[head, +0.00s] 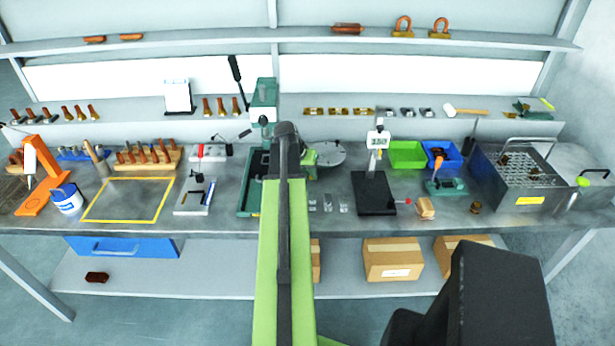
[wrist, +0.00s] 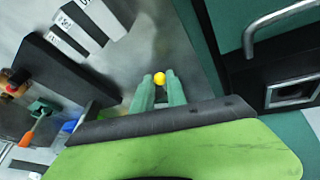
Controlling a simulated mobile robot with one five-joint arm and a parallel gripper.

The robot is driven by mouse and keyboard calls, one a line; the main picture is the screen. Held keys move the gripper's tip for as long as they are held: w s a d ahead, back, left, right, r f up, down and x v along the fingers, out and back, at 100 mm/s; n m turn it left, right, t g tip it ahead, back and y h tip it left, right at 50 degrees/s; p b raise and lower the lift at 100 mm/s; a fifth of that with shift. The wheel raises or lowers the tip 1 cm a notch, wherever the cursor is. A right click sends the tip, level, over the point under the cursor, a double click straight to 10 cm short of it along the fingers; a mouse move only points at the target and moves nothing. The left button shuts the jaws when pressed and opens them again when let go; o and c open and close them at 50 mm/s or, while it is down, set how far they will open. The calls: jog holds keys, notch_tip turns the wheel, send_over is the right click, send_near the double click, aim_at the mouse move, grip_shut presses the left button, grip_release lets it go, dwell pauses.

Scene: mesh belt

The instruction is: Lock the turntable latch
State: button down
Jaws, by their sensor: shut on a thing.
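A yellow ball-shaped knob (wrist: 160,78) sits between the tips of the two green fingers of my gripper (wrist: 161,84) in the wrist view. The fingers are shut on it, over a grey metal surface. What the knob is fixed to is hidden by the fingers and cannot be told. The round grey turntable (head: 328,153) shows in the head view, just right of my arm on the bench. My arm covers its left part. My fingertips and the knob are hidden in the head view, and I cannot make out the rest of the latch.
A green-framed machine (head: 249,200) stands left of my arm; a curved metal handle (wrist: 285,18) is at upper right in the wrist view. Small metal blocks (head: 328,206) lie in front of the turntable. A black-based gauge stand (head: 374,195) is to the right, with green (head: 407,153) and blue bins (head: 452,160) behind.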

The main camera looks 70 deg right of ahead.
jog(key=shift+s+d+n+t, duration=0.1)
jog(key=shift+s+n+t, duration=0.4)
jog(key=shift+n, duration=0.5)
jog(key=shift+s, duration=0.1)
jog(key=c, duration=1.3)
grip_release()
jog(key=shift+c, duration=0.2)
jog(key=p+v, duration=1.5)
jog(key=v, duration=0.2)
jog(key=shift+w+a+p, duration=0.25)
jog(key=shift+p, duration=0.15)
